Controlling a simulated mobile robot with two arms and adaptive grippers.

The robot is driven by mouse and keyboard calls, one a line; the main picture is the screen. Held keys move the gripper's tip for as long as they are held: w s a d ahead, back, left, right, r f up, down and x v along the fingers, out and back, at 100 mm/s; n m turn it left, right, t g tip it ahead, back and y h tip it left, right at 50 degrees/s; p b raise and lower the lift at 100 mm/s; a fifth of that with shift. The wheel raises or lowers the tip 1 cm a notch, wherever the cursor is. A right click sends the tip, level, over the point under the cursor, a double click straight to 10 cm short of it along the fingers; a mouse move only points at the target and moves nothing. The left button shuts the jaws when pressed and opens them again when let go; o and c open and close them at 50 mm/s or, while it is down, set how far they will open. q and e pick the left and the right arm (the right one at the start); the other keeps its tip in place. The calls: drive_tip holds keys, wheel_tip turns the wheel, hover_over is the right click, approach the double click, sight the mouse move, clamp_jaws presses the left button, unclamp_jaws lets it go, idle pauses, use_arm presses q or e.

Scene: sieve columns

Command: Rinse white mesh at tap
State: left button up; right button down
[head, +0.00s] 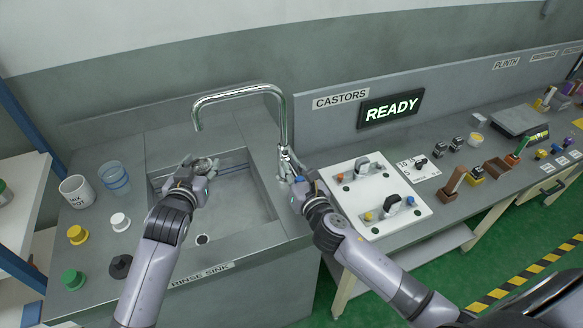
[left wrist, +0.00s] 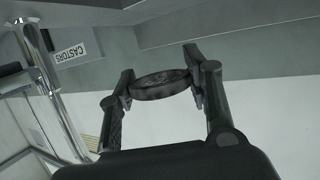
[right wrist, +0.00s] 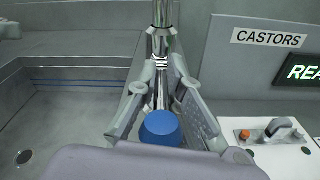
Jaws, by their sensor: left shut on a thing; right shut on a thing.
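My left gripper (head: 200,168) is shut on a round rimmed mesh disc (head: 204,163), over the sink (head: 240,208) and below the end of the tap's spout. In the left wrist view the mesh (left wrist: 161,84) looks dark grey in shade, gripped by its rim between both fingers; its white colour cannot be made out. The chrome tap (head: 281,118) arches over the sink from its back right edge. My right gripper (head: 295,176) is shut at the tap's base, on the blue tap knob (right wrist: 160,128). No water stream is visible at the spout.
Left of the sink stand a mix pot (head: 76,192), a clear blue cup (head: 115,178) and several coloured knobbed pieces. A white castors panel (head: 377,215) lies close right of my right gripper. A lit READY sign (head: 391,109) hangs behind.

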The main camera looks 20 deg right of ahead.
sight(302, 180)
drive_tip(key=shift+w+r+g, duration=0.15)
drive_tip(key=shift+r+g, duration=0.35)
drive_tip(key=shift+f, duration=0.2)
drive_tip(key=c, duration=1.7)
unclamp_jaws()
drive_tip(key=shift+d, duration=0.1)
drive_tip(key=shift+f, duration=0.15)
drive_tip(key=s, duration=0.4)
drive_tip(key=s+r, duration=0.1)
drive_tip(key=s, duration=0.3)
drive_tip(key=s+r, duration=0.1)
drive_tip(key=s, duration=0.3)
drive_tip(key=shift+d+r, duration=0.1)
drive_tip(key=shift+r, duration=0.1)
